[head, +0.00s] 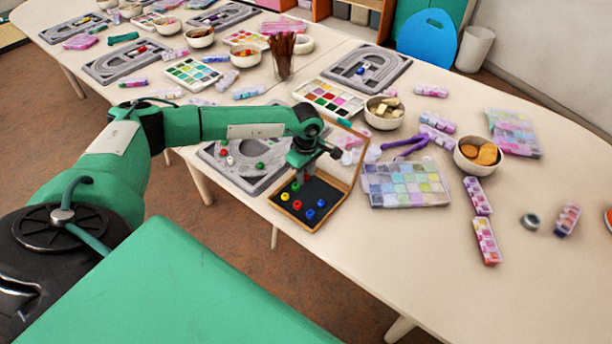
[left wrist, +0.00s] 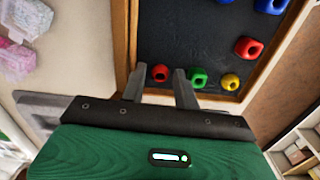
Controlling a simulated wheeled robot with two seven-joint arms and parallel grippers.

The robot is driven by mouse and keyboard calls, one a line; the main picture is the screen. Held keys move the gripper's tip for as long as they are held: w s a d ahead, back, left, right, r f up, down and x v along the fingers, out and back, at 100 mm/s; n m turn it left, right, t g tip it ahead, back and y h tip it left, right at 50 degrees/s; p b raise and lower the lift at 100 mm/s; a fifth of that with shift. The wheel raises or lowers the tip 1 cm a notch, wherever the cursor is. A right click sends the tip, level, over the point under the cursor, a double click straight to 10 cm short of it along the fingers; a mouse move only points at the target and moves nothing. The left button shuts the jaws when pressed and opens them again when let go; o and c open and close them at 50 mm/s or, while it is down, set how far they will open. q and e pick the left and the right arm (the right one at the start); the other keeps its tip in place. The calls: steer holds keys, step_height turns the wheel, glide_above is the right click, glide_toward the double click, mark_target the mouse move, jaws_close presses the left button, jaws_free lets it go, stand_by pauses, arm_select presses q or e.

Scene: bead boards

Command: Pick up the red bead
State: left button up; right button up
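A wooden-framed tray (head: 272,201) with a black floor holds several beads. In the left wrist view a red bead (left wrist: 160,73) lies on the floor near the frame, between the two fingertips. A second red bead (left wrist: 248,47) lies farther right; it also shows in the head view (head: 297,204). A green bead (left wrist: 197,77) sits just right of the right finger, with a yellow bead (left wrist: 230,81) beyond it. My left gripper (left wrist: 160,84) is open over the tray, fingers apart around the near red bead; I cannot tell whether they touch it. My right gripper is not in view.
A grey bead board (head: 212,157) with a few beads lies left of the tray. A clear compartment box (head: 405,185) lies to its right. A bowl (head: 479,154) stands farther right. Blue beads (head: 310,214) lie in the tray.

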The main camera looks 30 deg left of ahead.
arm_select(q)
jaws_close()
stand_by(0.3)
